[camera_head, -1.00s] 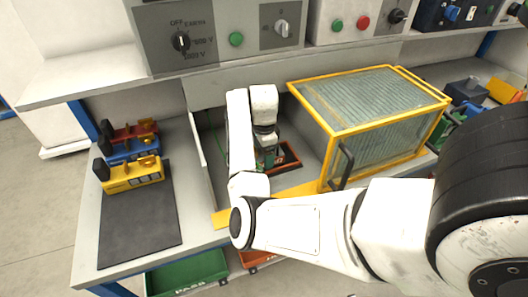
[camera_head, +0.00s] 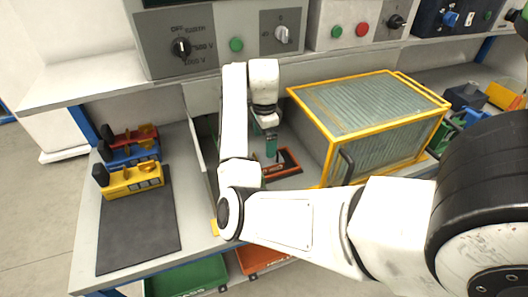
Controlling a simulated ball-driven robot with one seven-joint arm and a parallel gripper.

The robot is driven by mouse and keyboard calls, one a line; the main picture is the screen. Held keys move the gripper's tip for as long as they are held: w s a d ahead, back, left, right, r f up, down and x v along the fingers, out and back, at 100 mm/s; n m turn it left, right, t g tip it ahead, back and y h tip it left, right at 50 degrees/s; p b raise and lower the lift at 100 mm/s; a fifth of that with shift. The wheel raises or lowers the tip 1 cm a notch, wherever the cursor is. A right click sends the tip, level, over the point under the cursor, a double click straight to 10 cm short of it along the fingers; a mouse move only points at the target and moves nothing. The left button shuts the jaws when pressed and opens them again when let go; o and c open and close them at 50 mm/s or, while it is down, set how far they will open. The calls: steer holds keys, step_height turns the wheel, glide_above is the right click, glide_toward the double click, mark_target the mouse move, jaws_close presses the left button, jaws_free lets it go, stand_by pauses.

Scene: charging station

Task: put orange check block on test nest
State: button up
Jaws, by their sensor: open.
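My gripper (camera_head: 269,137) points down over the bench bay, left of the yellow-framed guard. It is open, though its fingers are small and hard to make out. A dark fixture with an orange-red rim (camera_head: 286,164) lies on the bay floor just below and to the right of it; this may be the test nest. A green upright piece (camera_head: 271,147) shows at the fingertips, and I cannot tell whether it belongs to the fixture. I cannot pick out a separate orange check block with certainty. My arm hides part of the bay.
The yellow-framed clear guard (camera_head: 365,120) stands close on the right. A thin upright panel (camera_head: 194,143) borders the bay on the left. The control shelf (camera_head: 100,78) overhangs behind.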

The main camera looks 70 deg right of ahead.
step_height(320, 180, up, 4)
steer(key=p, duration=0.1)
steer(key=s+a+f+n+h, duration=0.1)
steer(key=a+f+n, duration=0.2)
steer(key=n, duration=0.2)
steer(key=s+a+f+n+h, duration=0.1)
steer(key=a+f+n, duration=0.2)
steer(key=a+n, duration=0.1)
steer(key=s+a+f+n+h, duration=0.1)
steer(key=a+f+n, duration=0.2)
steer(key=n, duration=0.3)
steer(key=shift+a+h, duration=0.3)
steer(key=shift+a, duration=0.4)
steer(key=s+a+f+n, duration=0.1)
steer(key=a+n, duration=0.1)
steer(key=a, duration=0.1)
steer(key=s+a+f+n, duration=0.1)
steer(key=a+n, duration=0.1)
steer(key=a, duration=0.1)
steer(key=s+a+f+n+t+y, duration=0.1)
steer(key=a+f+n, duration=0.1)
steer(key=a+n, duration=0.1)
steer(key=shift+s+a, duration=0.15)
steer(key=shift+a, duration=0.45)
steer(key=s+a+f+n+y, duration=0.2)
steer(key=s+a+n, duration=0.3)
steer(key=a, duration=0.5)
steer(key=shift+s+a+f+n, duration=0.15)
steer(key=shift+s+a+n, duration=0.1)
steer(key=shift+n, duration=0.05)
